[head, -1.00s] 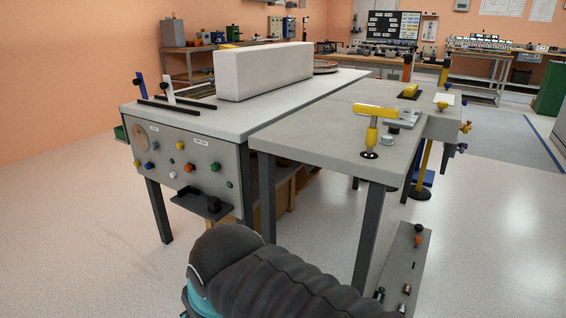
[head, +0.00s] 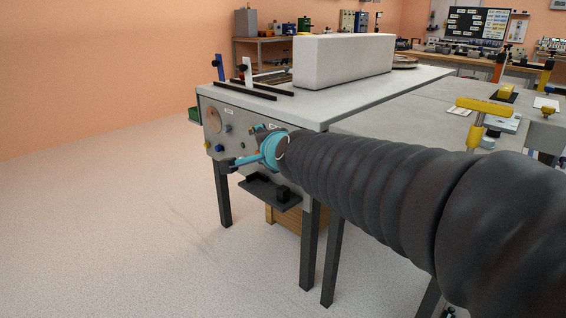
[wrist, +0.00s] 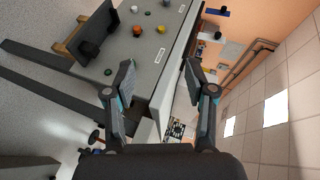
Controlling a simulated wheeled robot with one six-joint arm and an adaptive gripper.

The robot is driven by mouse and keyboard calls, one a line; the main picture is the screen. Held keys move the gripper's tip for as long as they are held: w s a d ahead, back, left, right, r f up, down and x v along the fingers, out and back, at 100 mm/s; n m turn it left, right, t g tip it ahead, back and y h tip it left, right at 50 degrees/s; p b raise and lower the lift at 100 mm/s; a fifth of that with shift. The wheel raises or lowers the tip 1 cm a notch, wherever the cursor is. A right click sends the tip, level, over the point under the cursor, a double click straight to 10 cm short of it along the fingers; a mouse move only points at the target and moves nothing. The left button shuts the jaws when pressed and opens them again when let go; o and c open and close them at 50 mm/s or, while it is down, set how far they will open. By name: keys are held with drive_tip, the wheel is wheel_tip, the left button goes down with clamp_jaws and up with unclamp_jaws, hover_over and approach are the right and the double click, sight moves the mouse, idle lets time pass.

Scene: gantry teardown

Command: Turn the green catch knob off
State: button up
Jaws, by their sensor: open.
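The grey control panel (head: 218,137) is on the front end of a table, and its right part is hidden by my arm in the head view. In the wrist view the panel stands sideways with several coloured knobs. A small dark green knob (wrist: 108,71) sits near its right end, and another green knob (wrist: 148,14) sits among the others. I cannot tell which is the catch. My gripper (wrist: 159,72) is open and empty in front of the panel. One finger overlaps the panel face in the wrist view and may hide a knob; the other lies past the panel's top edge.
An orange knob (wrist: 137,30), a yellow knob (wrist: 161,29) and a white knob (wrist: 134,9) are close together. A black shelf (head: 268,191) juts out below the panel. A white block (head: 340,62) stands on the tabletop. Floor to the left is clear.

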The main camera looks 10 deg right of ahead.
drive_tip(key=w+f+m+t+h+b, duration=0.1)
drive_tip(key=w+m+t+h+b, duration=0.25)
drive_tip(key=w+m+h, duration=0.9)
drive_tip(key=w+f+m+g+h+b, duration=0.1)
drive_tip(key=w+f+m+g+h, duration=0.2)
drive_tip(key=f+m, duration=0.65)
drive_tip(key=w+f+m+g+h+b, duration=0.15)
drive_tip(key=f+m+g, duration=0.3)
drive_tip(key=m, duration=0.95)
drive_tip(key=w+r+x, duration=0.1)
drive_tip(key=x, duration=1.1)
drive_tip(key=shift+w+f+t+h+p, duration=0.15)
drive_tip(key=shift+f+t+h+p, duration=0.15)
drive_tip(key=shift+t+p, duration=0.15)
clamp_jaws()
